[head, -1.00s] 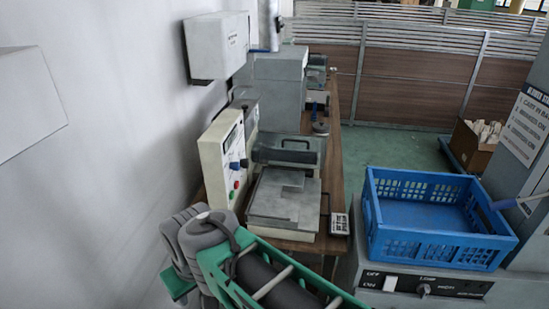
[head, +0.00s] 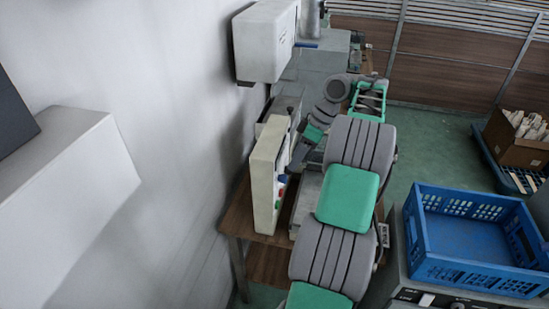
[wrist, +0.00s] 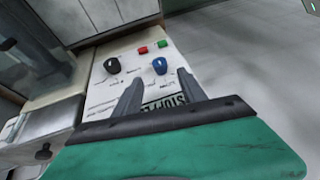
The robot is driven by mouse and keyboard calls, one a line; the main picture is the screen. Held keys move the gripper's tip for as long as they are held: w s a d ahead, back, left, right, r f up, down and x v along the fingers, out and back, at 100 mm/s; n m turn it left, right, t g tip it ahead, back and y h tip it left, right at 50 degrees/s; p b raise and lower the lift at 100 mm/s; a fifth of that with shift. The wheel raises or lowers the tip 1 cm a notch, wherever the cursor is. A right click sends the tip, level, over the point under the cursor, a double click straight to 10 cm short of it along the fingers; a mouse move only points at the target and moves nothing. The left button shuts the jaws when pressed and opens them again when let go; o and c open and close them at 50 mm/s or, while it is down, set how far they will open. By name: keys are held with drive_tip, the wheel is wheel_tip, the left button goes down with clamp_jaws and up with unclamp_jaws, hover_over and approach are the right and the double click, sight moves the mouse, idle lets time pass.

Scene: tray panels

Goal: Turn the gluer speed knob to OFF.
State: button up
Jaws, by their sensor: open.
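A cream control panel (head: 266,172) stands by the wall on the wooden bench. In the wrist view its face (wrist: 97,87) carries a black knob (wrist: 112,65) and a blue knob (wrist: 160,66), with a red button (wrist: 143,50) and a green button (wrist: 162,44) beyond them. The labels are too blurred to tell which knob is the gluer speed knob or where it points. My gripper (wrist: 160,77) is open and empty in front of the panel; its fingertips show on either side of the blue knob. Whether they touch it I cannot tell.
A white wall box (head: 265,42) hangs above and behind the panel. A grey machine (head: 308,192) stands right of the panel, partly hidden by my arm. A blue crate (head: 470,262) sits on a cabinet at the right.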

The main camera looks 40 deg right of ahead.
sight(283, 178)
drive_tip(key=b+x, duration=0.7)
drive_tip(key=shift+s+f, duration=0.1)
drive_tip(key=shift+f, duration=0.15)
clamp_jaws()
idle(0.3)
